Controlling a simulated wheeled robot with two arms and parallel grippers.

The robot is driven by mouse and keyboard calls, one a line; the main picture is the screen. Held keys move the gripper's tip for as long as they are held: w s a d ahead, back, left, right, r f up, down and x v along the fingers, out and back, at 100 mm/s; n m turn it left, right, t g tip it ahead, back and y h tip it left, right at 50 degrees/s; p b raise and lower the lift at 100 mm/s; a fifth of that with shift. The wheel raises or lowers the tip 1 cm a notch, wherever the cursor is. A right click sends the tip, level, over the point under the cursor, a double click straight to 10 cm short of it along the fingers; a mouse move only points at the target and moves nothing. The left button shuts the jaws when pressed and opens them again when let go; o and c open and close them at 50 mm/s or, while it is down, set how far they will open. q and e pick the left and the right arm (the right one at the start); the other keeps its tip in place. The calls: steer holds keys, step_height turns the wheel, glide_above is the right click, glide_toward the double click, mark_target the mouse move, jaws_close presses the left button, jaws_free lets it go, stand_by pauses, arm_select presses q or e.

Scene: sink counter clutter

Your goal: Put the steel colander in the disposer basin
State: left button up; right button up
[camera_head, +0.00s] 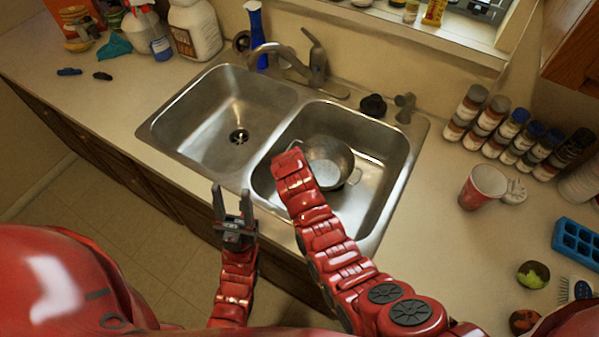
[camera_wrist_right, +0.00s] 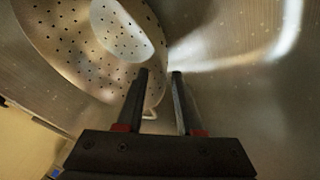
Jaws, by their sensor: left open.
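The steel colander (camera_head: 329,162) sits in the right basin (camera_head: 371,204) of the double sink, partly hidden by my right arm. The left basin (camera_head: 200,115) is empty, with a dark-centred drain (camera_head: 238,136); which basin has the disposer is not marked. In the right wrist view the perforated colander (camera_wrist_right: 75,40) fills the upper left. My right gripper (camera_wrist_right: 161,71) is open, its fingertips apart at the colander's rim, with a wire handle low between the fingers. The head view hides these fingers. My left gripper (camera_head: 232,193) is open and empty in front of the sink.
The faucet (camera_head: 285,60) stands behind the basins, its spout near the divider. A blue bottle (camera_head: 255,35) and a black stopper (camera_head: 373,105) stand behind the sink. A red cup (camera_head: 482,187) and several spice jars crowd the right counter. Cleaning bottles stand at the back left.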

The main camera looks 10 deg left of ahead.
steer(key=b+v, duration=0.2)
steer(key=v, duration=0.8)
steer(key=shift+b, duration=0.4)
steer(key=shift+s, duration=0.1)
